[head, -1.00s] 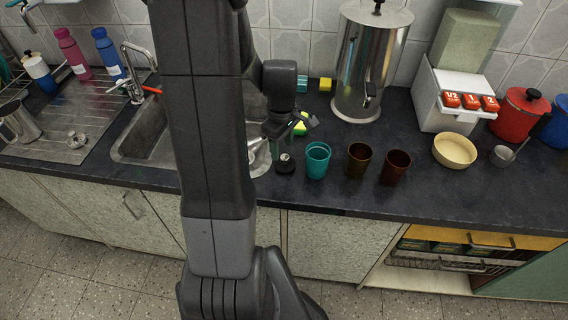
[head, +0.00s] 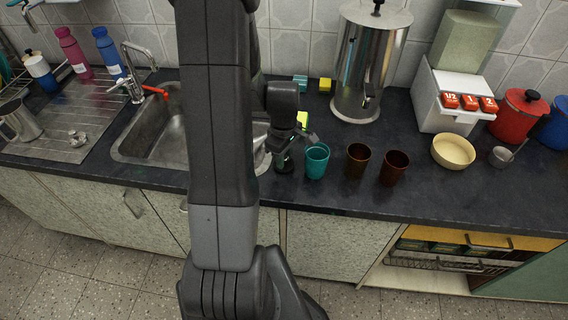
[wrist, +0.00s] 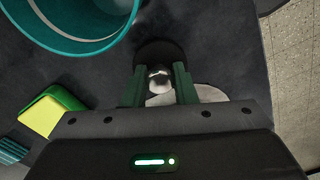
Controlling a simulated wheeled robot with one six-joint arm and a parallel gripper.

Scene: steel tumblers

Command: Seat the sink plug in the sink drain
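The sink plug (head: 284,167) is black and stands on the dark counter just right of the sink, left of the teal tumbler (head: 317,161). In the wrist view the plug (wrist: 158,52) shows as a dark disc with a silver knob. My gripper (wrist: 158,72) is open, with one green-tinted finger on each side of the knob and a visible gap to it. In the head view my gripper (head: 283,152) is low over the plug and partly hides it. The steel sink (head: 172,132) is at the left, partly covered by my arm. The drain is not visible.
Two brown tumblers (head: 358,160) (head: 394,167) stand right of the teal one. The teal rim is close to my gripper in the wrist view. A yellow-green sponge (wrist: 47,111) lies nearby. A tap (head: 135,70) rises behind the sink. A steel urn (head: 370,65) stands at the back.

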